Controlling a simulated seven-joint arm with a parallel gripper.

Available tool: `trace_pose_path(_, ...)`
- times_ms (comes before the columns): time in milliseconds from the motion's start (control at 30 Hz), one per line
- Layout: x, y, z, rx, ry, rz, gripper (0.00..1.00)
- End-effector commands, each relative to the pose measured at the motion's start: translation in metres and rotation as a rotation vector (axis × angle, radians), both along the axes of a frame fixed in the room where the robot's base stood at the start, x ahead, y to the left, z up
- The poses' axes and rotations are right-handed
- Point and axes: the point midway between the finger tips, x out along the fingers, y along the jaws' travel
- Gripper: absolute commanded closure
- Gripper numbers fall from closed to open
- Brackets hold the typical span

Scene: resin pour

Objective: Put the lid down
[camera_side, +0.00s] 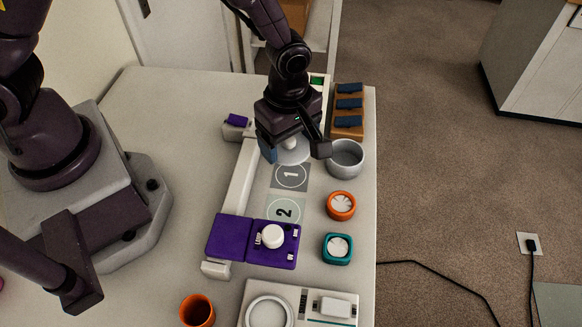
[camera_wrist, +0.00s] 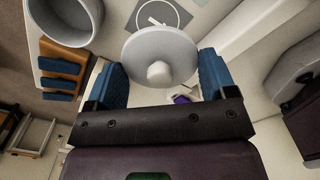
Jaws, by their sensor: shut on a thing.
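The lid is a pale grey disc with a round knob on top (camera_wrist: 160,50). In the side view the lid (camera_side: 293,154) shows below my gripper (camera_side: 294,148), partly covered by it. My gripper (camera_wrist: 161,78) is shut on the lid, with its blue fingers at either side of it in the wrist view. The lid is just behind the dark square marked 1 (camera_side: 290,177); I cannot tell if it touches the surface. A grey open pot (camera_side: 345,159) stands to the right of it and also shows in the wrist view (camera_wrist: 66,20).
A pale square marked 2 (camera_side: 285,211) lies in front of square 1. An orange round container (camera_side: 341,205) and a teal one (camera_side: 338,249) stand at the right. A purple device (camera_side: 230,238) lies in front. A wooden rack with dark blocks (camera_side: 349,119) is behind the pot.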

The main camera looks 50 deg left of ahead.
Motion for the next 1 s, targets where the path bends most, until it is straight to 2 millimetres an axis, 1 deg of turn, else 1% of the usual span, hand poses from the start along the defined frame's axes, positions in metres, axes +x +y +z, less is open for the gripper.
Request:
trace_pose_path(133, 0.002, -0.001, -0.024, 0.001, 0.005, -0.007, 0.45)
trace_pose_path(333, 0.003, -0.001, -0.045, 0.000, 0.003, -0.006, 0.45)
trace_pose_path(500, 0.003, -0.001, -0.069, 0.000, 0.003, -0.007, 0.45)
trace_pose_path(600, 0.003, -0.001, -0.075, 0.000, 0.002, -0.006, 0.45)
trace_pose_path(833, 0.003, -0.001, -0.075, -0.001, 0.000, -0.006, 0.45)
trace_pose_path(967, 0.003, -0.001, -0.078, 0.000, 0.001, -0.007, 0.45)
trace_pose_path(1000, 0.003, -0.001, -0.077, -0.001, 0.000, -0.007, 0.13)
